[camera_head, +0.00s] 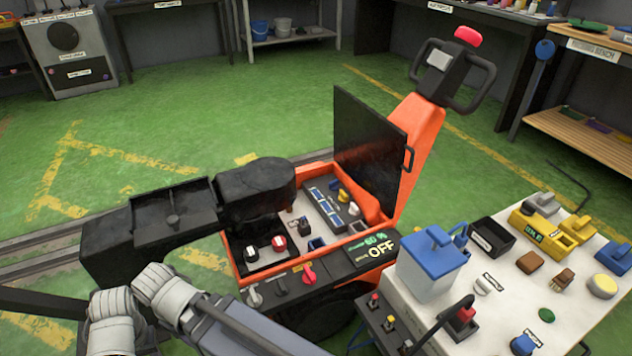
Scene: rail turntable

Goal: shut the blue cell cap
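The orange cart's open bay (328,166) holds a dark block (325,203) with several blue faces on top. A small blue piece (317,243) sits lower in the bay. Which of these is the blue cell cap, and whether it is open, I cannot tell. A black arm comes in from the left, and its bulky dark end (258,184) hangs over the bay's left side, hiding part of it. No fingertips can be made out there. Two pale, glove-like shapes show at the lower left. My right gripper cannot be clearly made out.
The bay's black lid (366,145) stands open on the right, below the cart's steering handle (438,60). A white table (560,325) at right holds a blue-lidded container (425,275) and several small parts. Green floor is free behind.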

